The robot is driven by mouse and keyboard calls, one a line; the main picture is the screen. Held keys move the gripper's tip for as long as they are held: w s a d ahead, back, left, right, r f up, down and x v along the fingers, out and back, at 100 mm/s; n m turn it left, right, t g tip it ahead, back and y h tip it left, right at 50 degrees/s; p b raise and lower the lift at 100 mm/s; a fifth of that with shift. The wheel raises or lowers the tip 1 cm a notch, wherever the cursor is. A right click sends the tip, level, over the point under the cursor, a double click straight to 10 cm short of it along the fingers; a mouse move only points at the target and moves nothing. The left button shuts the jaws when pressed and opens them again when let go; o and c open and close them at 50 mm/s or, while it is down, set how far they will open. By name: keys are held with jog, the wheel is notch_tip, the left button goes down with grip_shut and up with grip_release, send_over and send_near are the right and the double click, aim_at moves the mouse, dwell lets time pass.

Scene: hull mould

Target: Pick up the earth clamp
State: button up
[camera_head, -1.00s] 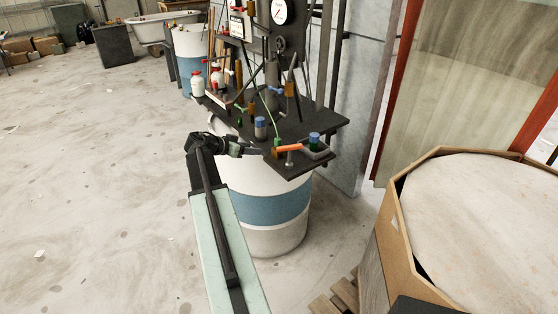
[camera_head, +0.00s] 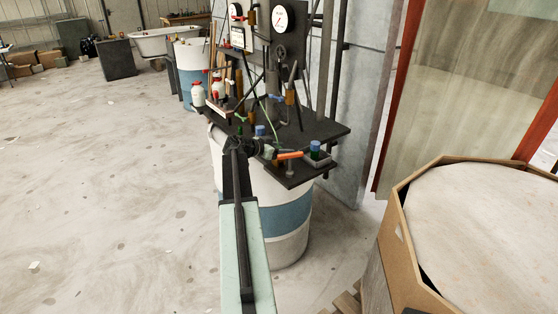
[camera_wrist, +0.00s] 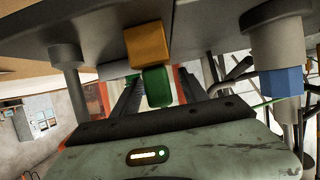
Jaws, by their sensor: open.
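A small orange-brown block (camera_wrist: 147,45) with a green block (camera_wrist: 157,88) below it shows in the wrist view. I cannot tell for sure whether these are the earth clamp. In the head view, an orange bar (camera_head: 289,155) lies at the front of the dark board, close to my gripper (camera_head: 262,148). In the wrist view my gripper (camera_wrist: 157,76) is open, with a dark finger on each side of the green block. No grip on it shows. My wrist hides part of the board's front left in the head view.
The dark board (camera_head: 318,132) sits on a white and blue drum (camera_head: 285,215). An octagonal box (camera_head: 398,235) stands right. The floor at left is clear.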

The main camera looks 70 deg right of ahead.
jog(key=shift+d, duration=0.1)
grip_shut()
